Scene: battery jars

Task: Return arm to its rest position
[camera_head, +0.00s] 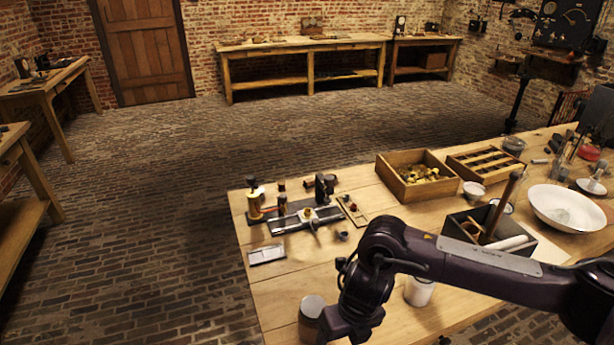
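My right arm comes in from the right edge and reaches across the front of the wooden table (285,285). Its wrist bends downward, and the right gripper (346,328) is low at the bottom edge of the picture. The gripper is beside a grey-lidded jar (311,311); I cannot tell whether they touch. Its fingertips are hidden or cut off, so its opening does not show. A white jar (420,291) stands partly behind the forearm. My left arm and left gripper are out of view.
A brass and black apparatus (300,215) stands near the left table edge. Behind the arm are a wooden box (417,190), a slotted tray (486,163), a dark bin (510,256) holding rods and a white bowl (566,208). The front left tabletop is mostly clear.

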